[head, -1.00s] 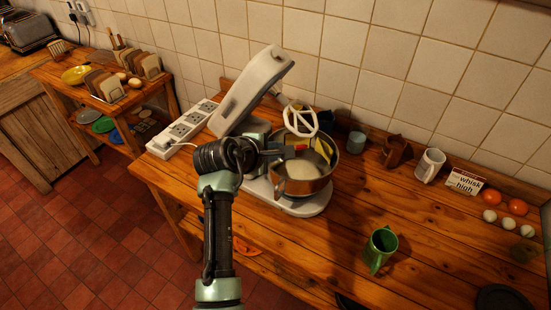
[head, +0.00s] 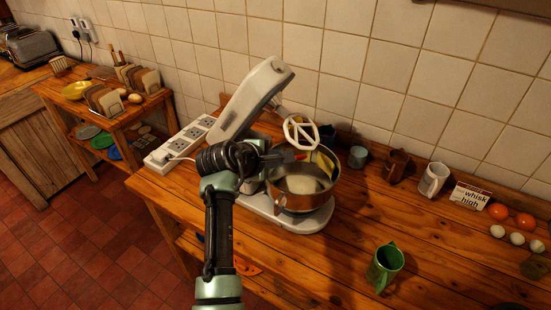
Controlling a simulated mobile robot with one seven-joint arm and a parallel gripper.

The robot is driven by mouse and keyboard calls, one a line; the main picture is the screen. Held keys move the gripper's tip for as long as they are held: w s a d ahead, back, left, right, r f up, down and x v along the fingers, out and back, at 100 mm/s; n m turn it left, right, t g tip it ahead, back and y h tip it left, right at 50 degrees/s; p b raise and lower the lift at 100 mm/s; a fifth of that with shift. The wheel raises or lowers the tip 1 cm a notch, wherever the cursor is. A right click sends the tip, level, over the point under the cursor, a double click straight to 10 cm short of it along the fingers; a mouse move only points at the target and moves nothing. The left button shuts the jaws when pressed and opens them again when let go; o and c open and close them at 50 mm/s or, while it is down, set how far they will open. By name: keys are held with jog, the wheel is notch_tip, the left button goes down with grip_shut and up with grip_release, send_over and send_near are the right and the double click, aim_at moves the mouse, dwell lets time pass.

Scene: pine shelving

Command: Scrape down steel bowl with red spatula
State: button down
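The steel bowl (head: 297,202) sits on the base of a white stand mixer (head: 250,100), whose head is tilted up. Pale batter (head: 302,180) lies in the bowl, and a yellow patch (head: 323,161) shows at its far right inner wall. The mixer's white beater (head: 299,131) hangs above the bowl's back edge. My gripper (head: 284,157) is over the bowl's back left rim, seen from behind. A small red part of the spatula (head: 301,156) shows at its fingertips, and it looks shut on it. The rest of the spatula is hard to make out.
A white power strip (head: 183,139) lies left of the mixer. A green mug (head: 384,265) stands at the front right. A brown holder (head: 396,166), white mug (head: 435,179), sign card (head: 470,195) and eggs line the wall. The counter right of the bowl is clear.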

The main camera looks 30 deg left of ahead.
jog(key=shift+w+a+b, duration=0.25)
jog(key=shift+w+b, duration=0.15)
jog(key=shift+w, duration=0.05)
jog(key=shift+w+a+b, duration=0.2)
jog(key=shift+w+b, duration=0.2)
jog(key=shift+w, duration=0.05)
dwell(1.3)
jog(key=shift+f, duration=0.65)
dwell(0.8)
jog(key=shift+s+d+r+p, duration=0.1)
jog(key=shift+s+r+p, duration=0.1)
jog(key=shift+p, duration=0.1)
dwell(0.4)
jog(key=shift+s+d+r+p, duration=0.25)
jog(key=shift+s+p, duration=0.3)
jog(key=shift+p, duration=0.45)
jog(key=shift+s+d+r+p, duration=0.25)
jog(key=shift+s+p, duration=0.3)
jog(key=shift+p, duration=0.4)
jog(key=shift+s, duration=0.1)
jog(key=shift+d+p, duration=0.1)
jog(key=shift+p, duration=0.2)
